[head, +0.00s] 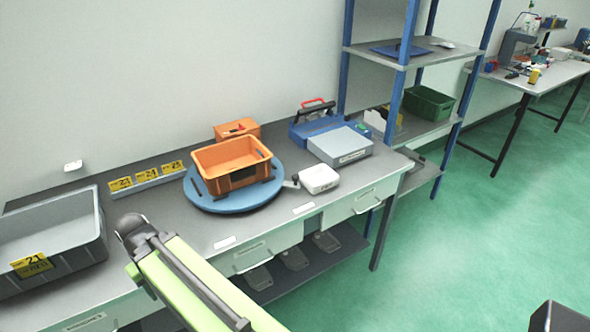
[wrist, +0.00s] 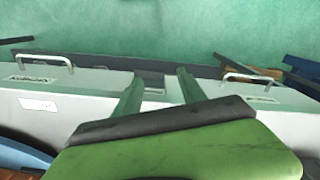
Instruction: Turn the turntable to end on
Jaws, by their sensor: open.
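The turntable (head: 225,204) is a blue round disc on the grey bench in the head view, with an orange crate (head: 228,182) standing on it. A small dark knob or lever (head: 291,182) shows at its right edge. A blue curved edge at the lower left of the wrist view looks like the turntable (wrist: 22,156). My gripper (wrist: 160,78) is open in the wrist view, its two green fingers apart with nothing held between them. They appear over the drawer fronts. In the head view my arm reaches over the bench's front left of the turntable; the fingers cannot be made out there.
A grey bin (head: 52,262) labelled 21 stands at the left. Yellow number cards (head: 147,177) stand behind. A white box (head: 319,179) and a grey case (head: 340,146) are right of the turntable. Drawer handles (head: 368,206) stick out in front. Blue shelf posts rise at right.

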